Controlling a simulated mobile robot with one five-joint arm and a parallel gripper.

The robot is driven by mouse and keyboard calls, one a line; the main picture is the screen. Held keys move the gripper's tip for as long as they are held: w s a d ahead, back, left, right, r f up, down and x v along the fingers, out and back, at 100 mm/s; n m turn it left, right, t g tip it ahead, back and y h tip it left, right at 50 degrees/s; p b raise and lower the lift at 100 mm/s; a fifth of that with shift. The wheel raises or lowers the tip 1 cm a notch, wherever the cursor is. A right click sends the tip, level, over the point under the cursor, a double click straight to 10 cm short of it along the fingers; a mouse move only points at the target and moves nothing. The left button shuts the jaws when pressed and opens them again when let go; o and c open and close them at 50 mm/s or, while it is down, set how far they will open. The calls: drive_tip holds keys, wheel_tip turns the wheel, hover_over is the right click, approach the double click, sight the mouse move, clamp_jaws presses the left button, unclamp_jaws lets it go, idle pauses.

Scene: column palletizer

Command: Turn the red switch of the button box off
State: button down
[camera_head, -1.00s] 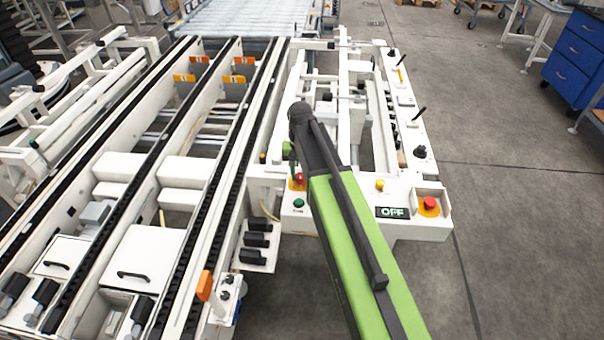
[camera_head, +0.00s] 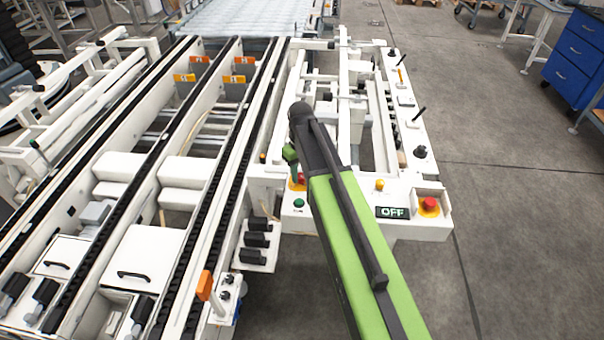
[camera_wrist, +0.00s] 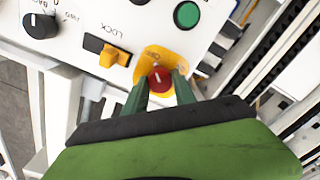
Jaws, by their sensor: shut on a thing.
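The red switch (camera_wrist: 158,80) is a round red knob with a white mark, on a yellow plate of the white button box (camera_wrist: 110,18). In the wrist view, my gripper (camera_wrist: 161,86) has its two green fingers on either side of the knob, shut on it. The lettering on the yellow plate is partly hidden and hard to read. In the head view, my gripper (camera_head: 292,160) is low at the box, and only part of the red switch (camera_head: 301,178) shows beside it.
A green button (camera_wrist: 187,14), an orange-yellow lock switch (camera_wrist: 108,50) and a black knob (camera_wrist: 40,24) sit near the switch. A display reading OFF (camera_head: 392,212) and a red emergency button (camera_head: 430,203) are at right. White conveyor rails (camera_head: 185,185) stand at left.

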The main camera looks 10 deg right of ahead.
sight(301, 176)
drive_tip(key=shift+s, duration=0.15)
drive_tip(key=c, duration=1)
unclamp_jaws()
drive_tip(key=shift+r, duration=0.15)
wheel_tip(301, 176, up, 17)
drive_tip(key=p, duration=1.7)
drive_tip(key=shift+r, duration=0.1)
drive_tip(key=shift+s+d+m, duration=0.15)
drive_tip(key=shift+s+m, duration=0.55)
drive_tip(key=shift+s, duration=1.65)
drive_tip(key=shift+s+d+m, duration=0.1)
drive_tip(key=shift+s+m, duration=0.6)
drive_tip(key=shift+s, duration=1.7)
drive_tip(key=shift+s+d+m, duration=0.15)
drive_tip(key=shift+s+m, duration=0.55)
drive_tip(key=shift+s, duration=1.65)
